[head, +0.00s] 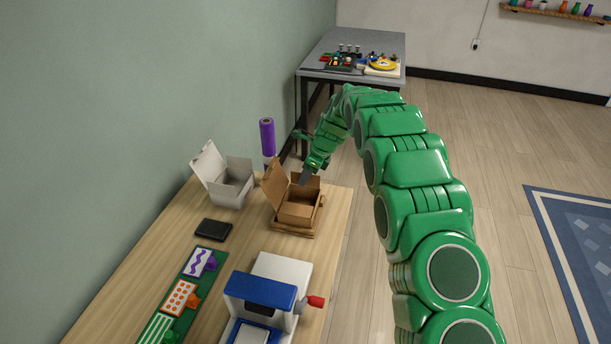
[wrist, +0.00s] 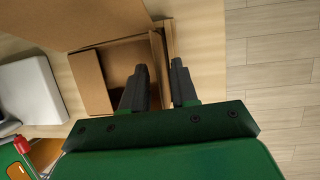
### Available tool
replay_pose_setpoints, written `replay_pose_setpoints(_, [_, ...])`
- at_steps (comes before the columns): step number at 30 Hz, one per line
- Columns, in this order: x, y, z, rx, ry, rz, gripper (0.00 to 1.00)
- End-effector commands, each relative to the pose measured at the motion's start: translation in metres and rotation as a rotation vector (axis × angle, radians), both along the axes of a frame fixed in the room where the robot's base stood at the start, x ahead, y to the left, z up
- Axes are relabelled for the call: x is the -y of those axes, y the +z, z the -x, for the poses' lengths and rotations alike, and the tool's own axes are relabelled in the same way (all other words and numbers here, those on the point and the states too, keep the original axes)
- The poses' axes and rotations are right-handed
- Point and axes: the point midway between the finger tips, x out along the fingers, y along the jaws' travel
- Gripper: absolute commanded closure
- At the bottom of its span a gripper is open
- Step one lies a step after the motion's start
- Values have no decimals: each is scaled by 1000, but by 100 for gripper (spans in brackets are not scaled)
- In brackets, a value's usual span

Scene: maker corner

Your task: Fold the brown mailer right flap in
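The brown mailer (head: 297,212) is a cardboard box on the wooden table, its lid (head: 275,187) raised on the left. Its inside shows empty. My gripper (head: 305,178) is over the mailer's far side. In the wrist view, my gripper (wrist: 160,75) has its two dark fingers apart. A narrow brown cardboard edge (wrist: 157,48) shows at the gap between them; I cannot tell if a finger touches it. Another brown panel (wrist: 90,82) lies left of the fingers. The fingers and the palm hide part of the mailer, and which panel is the right flap is unclear.
A white open box (head: 236,183) stands left of the mailer. A purple roll (head: 267,137) stands behind. A black flat item (head: 213,230), sample cards and a blue-and-white machine (head: 262,295) are nearer. The table's right edge is close to the mailer, with open floor beyond.

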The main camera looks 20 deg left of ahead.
Motion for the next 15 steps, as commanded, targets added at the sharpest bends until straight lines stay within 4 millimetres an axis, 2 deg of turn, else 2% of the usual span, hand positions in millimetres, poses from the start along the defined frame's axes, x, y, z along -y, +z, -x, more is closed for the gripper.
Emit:
replay_pose_setpoints(1, [0, 0, 0, 0, 0, 0, 73])
replay_pose_setpoints(6, [0, 0, 0, 0, 0, 0, 99])
replay_pose_setpoints(15, [0, 0, 0, 2, 0, 0, 100])
